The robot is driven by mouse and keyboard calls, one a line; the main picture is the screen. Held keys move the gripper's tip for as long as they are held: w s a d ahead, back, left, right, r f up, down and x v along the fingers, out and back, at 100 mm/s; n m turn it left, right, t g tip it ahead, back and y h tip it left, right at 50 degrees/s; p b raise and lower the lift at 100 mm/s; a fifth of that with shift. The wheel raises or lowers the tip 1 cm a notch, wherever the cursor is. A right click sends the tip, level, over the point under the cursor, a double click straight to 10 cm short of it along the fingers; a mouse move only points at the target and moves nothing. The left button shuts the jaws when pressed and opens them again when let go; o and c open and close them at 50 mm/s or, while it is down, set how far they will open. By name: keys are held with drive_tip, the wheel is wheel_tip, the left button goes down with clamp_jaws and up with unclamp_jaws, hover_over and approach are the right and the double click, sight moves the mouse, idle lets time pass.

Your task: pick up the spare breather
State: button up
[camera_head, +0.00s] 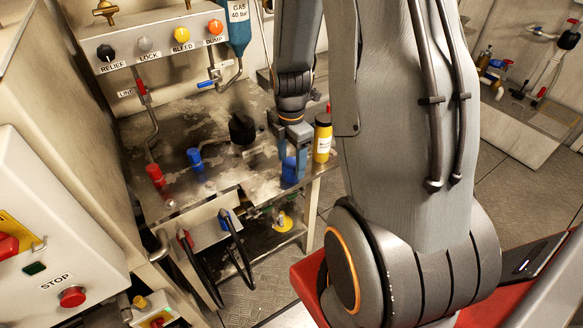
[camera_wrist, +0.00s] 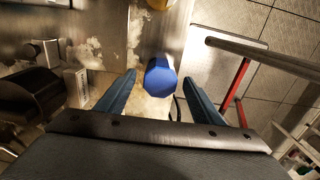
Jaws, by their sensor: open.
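A blue faceted piece, which looks like the spare breather (camera_head: 289,171), stands near the right edge of the steel bench. In the wrist view its blue many-sided top (camera_wrist: 160,78) lies between my fingertips, a little nearer the right one. My gripper (camera_head: 293,158) points down over it with its blue-grey fingers apart, one on each side. In the wrist view my gripper (camera_wrist: 160,82) shows a gap on both sides of the piece. No clear contact shows. The lower part of the piece is partly hidden by my fingers.
A yellow bottle with a black cap (camera_head: 322,138) stands close to the right of my gripper. A black knob (camera_head: 242,128) is to the left. Blue (camera_head: 196,160) and red (camera_head: 156,175) fittings stand further left on the bench (camera_head: 215,120). Hoses hang at the front.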

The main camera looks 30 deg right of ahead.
drive_tip(key=shift+f, duration=1.2)
drive_tip(key=c, duration=1.2)
drive_tip(key=shift+o, duration=0.2)
